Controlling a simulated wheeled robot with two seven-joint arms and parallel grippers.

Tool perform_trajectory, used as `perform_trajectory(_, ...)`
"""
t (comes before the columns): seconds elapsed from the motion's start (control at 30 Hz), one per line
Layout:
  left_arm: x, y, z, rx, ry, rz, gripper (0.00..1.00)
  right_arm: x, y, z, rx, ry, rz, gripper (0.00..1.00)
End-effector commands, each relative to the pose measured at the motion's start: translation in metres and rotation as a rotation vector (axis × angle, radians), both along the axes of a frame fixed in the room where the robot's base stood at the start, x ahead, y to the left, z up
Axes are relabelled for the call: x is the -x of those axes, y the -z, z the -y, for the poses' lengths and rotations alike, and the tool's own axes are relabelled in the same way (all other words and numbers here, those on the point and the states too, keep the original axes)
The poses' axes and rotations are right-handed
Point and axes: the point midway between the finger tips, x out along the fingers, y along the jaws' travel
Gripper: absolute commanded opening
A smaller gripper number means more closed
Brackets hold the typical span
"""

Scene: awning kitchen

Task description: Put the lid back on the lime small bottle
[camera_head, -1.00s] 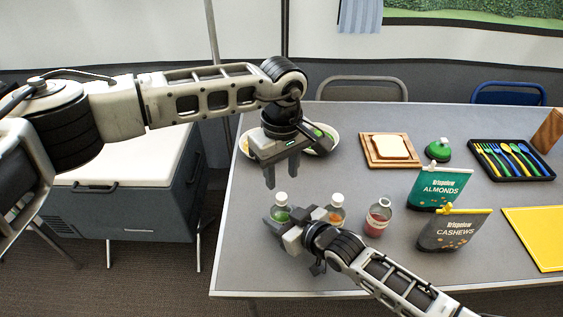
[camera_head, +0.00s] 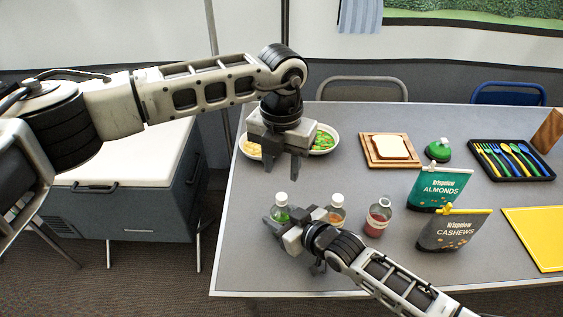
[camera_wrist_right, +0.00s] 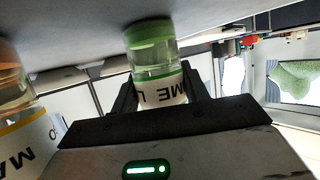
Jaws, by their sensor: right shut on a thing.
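The lime small bottle (camera_head: 281,213) stands on the table at the front left, with green contents and a white top that looks like its lid (camera_head: 281,198). My right gripper (camera_head: 275,222) is shut on the bottle. In the right wrist view the bottle (camera_wrist_right: 152,58) appears upside down between the fingers, part of its label showing; its top is hidden there. My left gripper (camera_head: 282,168) hangs above and behind the bottle, pointing down, its fingers apart with nothing seen between them.
An orange bottle (camera_head: 337,203) and a red bottle (camera_head: 378,218) stand to the right. Cashews (camera_head: 452,232) and almonds (camera_head: 437,190) bags are beyond them. A food bowl (camera_head: 325,141) is behind my left gripper. A toast board (camera_head: 391,161) lies farther back.

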Motion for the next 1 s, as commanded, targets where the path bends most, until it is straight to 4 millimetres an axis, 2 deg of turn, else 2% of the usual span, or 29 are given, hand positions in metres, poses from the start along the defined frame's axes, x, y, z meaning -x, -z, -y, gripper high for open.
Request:
perform_trajectory(0.47, 0.000, 0.004, 0.000, 0.000, -0.031, -0.001, 0.39, 0.000, 0.001, 0.000, 0.001, 0.000, -0.001, 0.00)
perform_trajectory(0.57, 0.000, 0.014, 0.000, 0.000, -0.030, -0.002, 0.39, 0.000, 0.001, 0.000, 0.001, 0.000, -0.001, 0.00)
perform_trajectory(0.8, 0.001, 0.052, 0.000, 0.000, -0.031, -0.003, 0.39, 0.000, 0.000, 0.000, 0.001, 0.000, -0.001, 0.00)
perform_trajectory(1.0, 0.000, 0.074, 0.000, 0.001, -0.030, -0.001, 0.39, 0.000, 0.000, 0.000, 0.001, 0.000, -0.001, 0.00)
